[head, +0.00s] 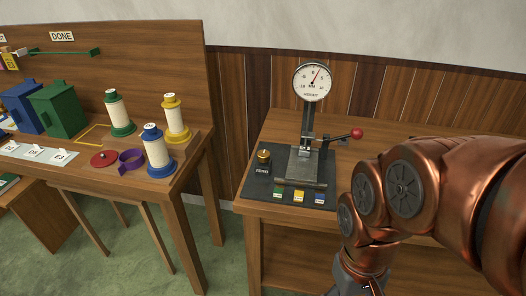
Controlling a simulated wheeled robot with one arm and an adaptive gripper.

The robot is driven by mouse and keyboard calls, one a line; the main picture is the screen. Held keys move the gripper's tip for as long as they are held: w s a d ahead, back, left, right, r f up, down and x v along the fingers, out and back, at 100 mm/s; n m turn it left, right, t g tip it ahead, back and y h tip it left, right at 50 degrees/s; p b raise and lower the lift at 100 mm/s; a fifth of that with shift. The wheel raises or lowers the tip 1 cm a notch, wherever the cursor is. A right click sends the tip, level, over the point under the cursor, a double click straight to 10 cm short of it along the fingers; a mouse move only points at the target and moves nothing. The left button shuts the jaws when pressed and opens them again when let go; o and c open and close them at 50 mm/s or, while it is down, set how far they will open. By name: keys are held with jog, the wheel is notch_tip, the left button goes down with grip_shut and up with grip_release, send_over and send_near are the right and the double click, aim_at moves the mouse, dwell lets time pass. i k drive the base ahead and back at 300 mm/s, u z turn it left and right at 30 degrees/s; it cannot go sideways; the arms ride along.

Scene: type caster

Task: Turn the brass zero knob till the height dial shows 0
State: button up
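The round white height dial (312,82) stands on top of a dark post at the back of the right-hand table. Its thin needle points up and a little right of the top; the printed numbers are too small to read surely. The brass zero knob (263,156) stands upright on the left of the gauge's dark base plate (256,187), with a small label in front of it. My copper arm comes in from the right. The dark grey part at its end (352,282) is at the bottom edge, apart from the knob; its fingertips are not visible.
A lever with a red ball (356,133) sticks out right of the post. Green, yellow and blue tags (299,196) lie along the base's front. The left bench (187,158) holds spools, a purple ring (131,160) and boxes. A gap separates the bench and table.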

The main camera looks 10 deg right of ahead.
aim_at(264, 156)
jog(key=z, duration=0.05)
jog(key=k, duration=0.6)
jog(key=u, duration=0.25)
jog(key=i, duration=0.75)
jog(key=u, duration=0.7)
jog(key=i, duration=0.45)
jog(key=u, duration=0.3)
